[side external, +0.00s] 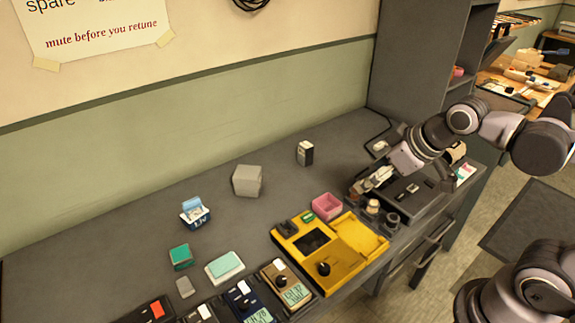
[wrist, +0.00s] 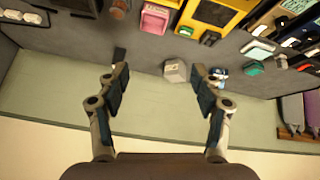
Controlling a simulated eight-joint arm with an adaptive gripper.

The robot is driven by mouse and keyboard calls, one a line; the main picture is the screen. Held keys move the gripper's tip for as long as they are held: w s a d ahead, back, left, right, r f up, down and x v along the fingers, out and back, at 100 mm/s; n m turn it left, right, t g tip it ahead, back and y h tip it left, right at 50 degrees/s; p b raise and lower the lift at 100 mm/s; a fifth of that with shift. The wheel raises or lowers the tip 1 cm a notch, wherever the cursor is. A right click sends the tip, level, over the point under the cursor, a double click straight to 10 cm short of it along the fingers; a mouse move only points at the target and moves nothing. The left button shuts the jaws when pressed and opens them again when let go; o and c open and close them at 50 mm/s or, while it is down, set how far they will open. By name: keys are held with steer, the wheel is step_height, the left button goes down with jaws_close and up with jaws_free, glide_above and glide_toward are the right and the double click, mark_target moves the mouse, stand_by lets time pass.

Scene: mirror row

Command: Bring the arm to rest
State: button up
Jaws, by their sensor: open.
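My gripper (side external: 372,181) is at the right end of the desk, low over or beside a dark device, with its arm reaching in from the right. In the wrist view my gripper (wrist: 160,80) is open, its two fingers wide apart with nothing held between them. A grey block (wrist: 175,71) shows between the fingers there but stands farther off on the desk. The same grey block (side external: 247,181) is mid-desk in the side view, well left of the gripper. Whether the fingers touch the dark device I cannot tell.
A yellow device (side external: 322,262), a pink open box (side external: 327,206) and dark knobs (side external: 391,221) lie near the gripper. A black-and-white box (side external: 305,153) stands farther back. A tall grey cabinet (side external: 415,62) rises behind. Several small devices line the front edge; the desk's back left is clear.

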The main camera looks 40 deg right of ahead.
steer(key=s+f+m, duration=0.1)
steer(key=s+d+m, duration=0.1)
steer(key=shift+s+f+m, duration=0.1)
steer(key=shift+f+m, duration=0.2)
steer(key=shift+f, duration=0.1)
